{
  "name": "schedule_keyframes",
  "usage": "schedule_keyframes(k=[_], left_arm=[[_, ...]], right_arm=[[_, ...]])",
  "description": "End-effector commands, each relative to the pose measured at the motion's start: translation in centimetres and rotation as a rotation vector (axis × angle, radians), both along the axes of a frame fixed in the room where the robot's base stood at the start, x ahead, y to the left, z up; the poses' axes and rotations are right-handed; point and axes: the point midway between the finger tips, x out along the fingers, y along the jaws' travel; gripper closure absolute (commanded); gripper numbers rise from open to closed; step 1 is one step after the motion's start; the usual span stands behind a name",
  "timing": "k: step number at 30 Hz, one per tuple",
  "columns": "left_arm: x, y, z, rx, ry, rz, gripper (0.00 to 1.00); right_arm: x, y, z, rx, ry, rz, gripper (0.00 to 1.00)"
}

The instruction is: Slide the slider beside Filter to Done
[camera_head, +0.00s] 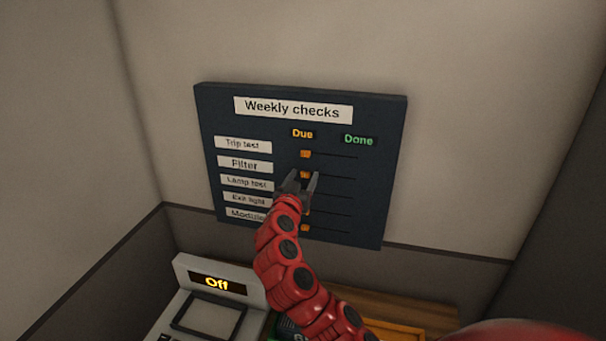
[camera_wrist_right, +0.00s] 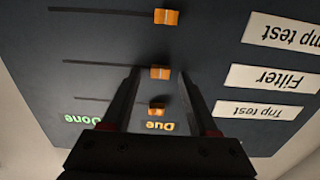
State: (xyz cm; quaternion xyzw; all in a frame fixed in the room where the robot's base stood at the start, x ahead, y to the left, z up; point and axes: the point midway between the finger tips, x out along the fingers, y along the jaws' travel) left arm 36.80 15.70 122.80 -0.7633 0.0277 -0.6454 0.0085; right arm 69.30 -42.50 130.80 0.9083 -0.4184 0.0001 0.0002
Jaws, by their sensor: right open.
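A dark board (camera_head: 390,130) headed Weekly checks has rows of orange sliders, with Due at left and Done (camera_head: 359,140) at right. The Filter label (camera_head: 245,164) is in the second row. Its orange slider (camera_head: 305,175) sits under Due, at the left end of its track. In the right wrist view, which is upside down, the Filter slider (camera_wrist_right: 160,72) shows between the fingertips. My right gripper (camera_head: 303,177) is open, one finger on each side of that slider in the picture. I cannot tell whether either finger touches it. My left gripper is out of view.
The Trip test slider (camera_head: 305,154) is just above, also under Due. The Lamp test slider (camera_wrist_right: 166,17) is close on the other side. A console (camera_head: 215,318) reading Off stands below, beside a wooden surface. The tracks right of the gripper look clear.

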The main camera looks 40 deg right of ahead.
Motion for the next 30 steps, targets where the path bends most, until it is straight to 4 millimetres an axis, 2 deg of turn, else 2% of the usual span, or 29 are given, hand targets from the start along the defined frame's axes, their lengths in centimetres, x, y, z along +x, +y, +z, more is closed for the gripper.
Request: schedule_keyframes(k=[8, 18, 30], left_arm=[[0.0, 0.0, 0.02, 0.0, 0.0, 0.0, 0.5], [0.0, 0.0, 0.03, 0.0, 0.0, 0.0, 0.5], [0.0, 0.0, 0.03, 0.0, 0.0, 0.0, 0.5]], right_arm=[[0.08, -0.09, -0.04, 0.0, 0.0, 0.0, 0.4], [0.06, -0.08, -0.01, 0.0, 0.0, -0.001, 0.99], [0.06, -0.08, 0.0, 0.0, 0.0, -0.001, 1.0]])
